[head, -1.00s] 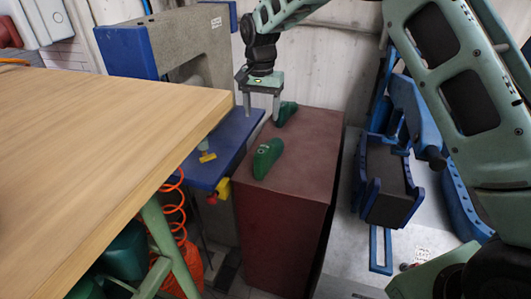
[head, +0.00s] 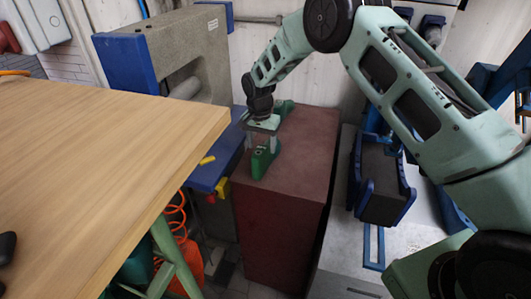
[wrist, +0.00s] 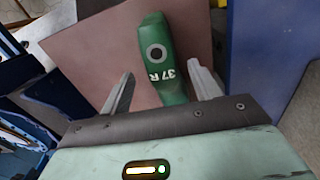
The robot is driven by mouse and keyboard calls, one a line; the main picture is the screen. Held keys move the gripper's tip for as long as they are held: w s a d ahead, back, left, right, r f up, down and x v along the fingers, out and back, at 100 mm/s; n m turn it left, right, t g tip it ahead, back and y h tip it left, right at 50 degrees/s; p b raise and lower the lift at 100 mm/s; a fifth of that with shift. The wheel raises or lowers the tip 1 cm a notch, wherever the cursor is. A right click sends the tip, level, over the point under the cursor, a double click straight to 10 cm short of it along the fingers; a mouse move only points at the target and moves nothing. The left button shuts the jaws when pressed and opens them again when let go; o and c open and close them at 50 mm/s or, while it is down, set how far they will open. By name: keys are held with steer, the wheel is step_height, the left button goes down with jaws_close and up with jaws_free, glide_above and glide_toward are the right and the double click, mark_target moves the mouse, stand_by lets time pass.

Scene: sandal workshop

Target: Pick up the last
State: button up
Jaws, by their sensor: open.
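A green shoe last (head: 263,163) lies on top of the dark red box (head: 300,150), near its left edge. In the wrist view the last (wrist: 157,50) shows a dark round hole with a pale ring and the white marking "37 R". My gripper (head: 262,142) is over this last, pointing down. In the wrist view my gripper (wrist: 162,82) is open, with one finger on each side of the last's near end and a visible gap on both sides. A second green last (head: 284,107) lies farther back on the box, partly hidden by my arm.
A wooden table (head: 100,160) fills the left. A blue-and-grey machine (head: 160,55) stands behind, with a blue ledge (head: 212,160) beside the box. A blue fixture (head: 380,180) stands on the right. The box's right side is clear.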

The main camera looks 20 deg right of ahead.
steer(key=shift+a+f+p, duration=0.1)
steer(key=shift+f+p, duration=1.2)
steer(key=shift+f, duration=1.3)
steer(key=c, duration=1.1)
